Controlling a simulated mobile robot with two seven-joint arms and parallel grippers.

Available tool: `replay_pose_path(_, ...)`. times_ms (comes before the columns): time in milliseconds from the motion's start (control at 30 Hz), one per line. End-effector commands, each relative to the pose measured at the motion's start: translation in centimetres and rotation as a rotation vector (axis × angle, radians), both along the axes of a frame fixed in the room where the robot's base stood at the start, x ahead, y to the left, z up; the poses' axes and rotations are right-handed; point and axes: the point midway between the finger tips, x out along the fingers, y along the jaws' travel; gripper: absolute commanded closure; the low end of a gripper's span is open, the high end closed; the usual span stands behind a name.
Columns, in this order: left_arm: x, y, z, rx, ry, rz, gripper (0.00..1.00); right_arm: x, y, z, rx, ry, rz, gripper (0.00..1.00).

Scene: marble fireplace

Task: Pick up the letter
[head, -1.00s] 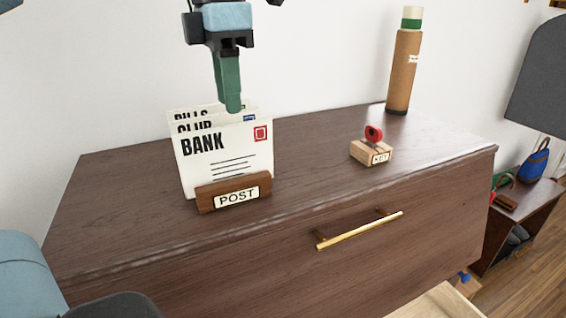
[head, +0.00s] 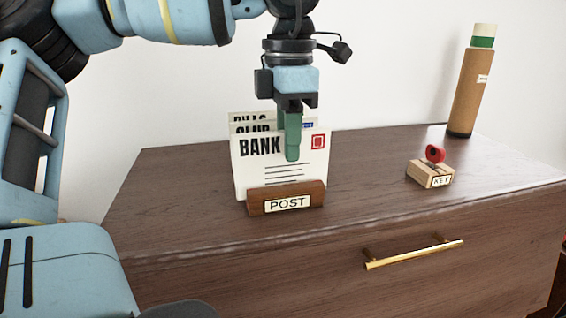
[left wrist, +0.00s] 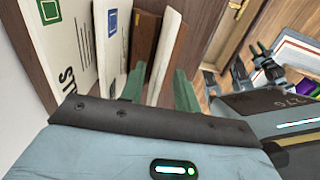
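The white BANK letter (head: 306,176) stands upright at the front of the wooden POST holder (head: 257,207) on the dresser. Two more letters stand behind it, marked CLUB (head: 243,128) and BILLS (head: 240,118), the latter partly hidden. My left gripper (head: 292,140) points down at the BANK letter's top; one green finger shows in front of its face. In the left wrist view, the fingers (left wrist: 160,92) are apart, one each side of the BANK letter's edge (left wrist: 161,60), with gaps visible. My right gripper cannot be made out.
The dark dresser top (head: 365,165) is clear between the holder and a KEY block with a red knob (head: 430,173). A brown tube (head: 470,90) stands at the back right. A brass drawer handle (head: 415,255) is on the front. The wall is close behind.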

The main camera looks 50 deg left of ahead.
Motion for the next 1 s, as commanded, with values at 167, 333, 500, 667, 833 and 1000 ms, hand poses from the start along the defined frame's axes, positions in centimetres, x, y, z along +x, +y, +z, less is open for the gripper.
replay_pose_path(167,-0.3,0.3,-2.5,-0.002,0.003,-0.001,0.68,0.1,0.0,0.2,-0.002,-0.002,0.001,0.64)
replay_pose_path(333,-0.3,0.3,-3.5,-0.003,-0.001,0.0,0.68,0.0,0.0,0.1,-0.002,-0.001,0.001,0.64)
replay_pose_path(500,-0.2,0.3,-3.5,-0.002,-0.001,0.0,0.68,0.0,-0.1,0.1,-0.002,-0.001,0.001,0.64)
replay_pose_path(667,-0.2,0.3,-3.5,-0.001,0.0,0.0,0.84,0.0,-0.1,0.1,-0.002,0.0,0.001,0.64)
replay_pose_path(833,-0.2,0.3,-3.5,-0.001,0.0,0.0,1.0,0.0,-0.1,0.1,-0.001,0.0,0.0,0.64)
replay_pose_path(1000,-0.2,0.3,-3.5,-0.002,-0.001,0.0,1.0,0.0,-0.1,0.1,-0.001,-0.001,0.0,0.64)
